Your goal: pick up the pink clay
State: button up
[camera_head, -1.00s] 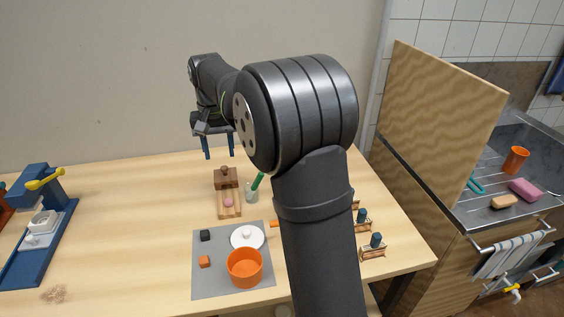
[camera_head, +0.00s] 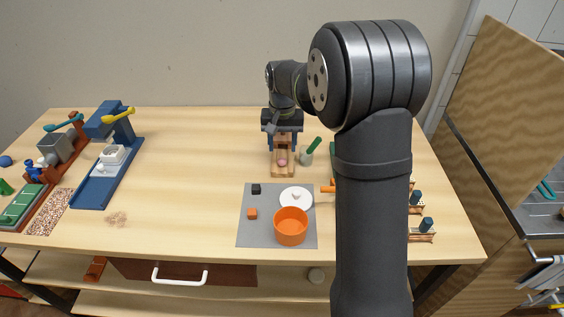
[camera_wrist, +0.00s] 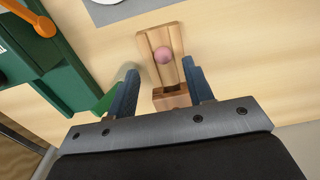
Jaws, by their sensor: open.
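The pink clay (camera_head: 282,161) is a small ball resting on a wooden tray (camera_head: 283,174) near the back middle of the table. In the wrist view the pink clay (camera_wrist: 162,55) sits on the grooved part of the wooden tray (camera_wrist: 146,48), beyond my fingertips. My gripper (camera_head: 282,142) is open and empty, with its blue fingers over the block end of the tray. In the wrist view my gripper (camera_wrist: 160,80) has one finger on either side of the brown block (camera_wrist: 171,97). Whether the fingers touch the tray cannot be told.
A blue machine (camera_head: 108,170) stands left.

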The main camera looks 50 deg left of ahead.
aim_at(282, 162)
jog(key=shift+a+f, duration=0.15)
jog(key=shift+f, duration=3)
jog(key=shift+c, duration=0.5)
grip_shut()
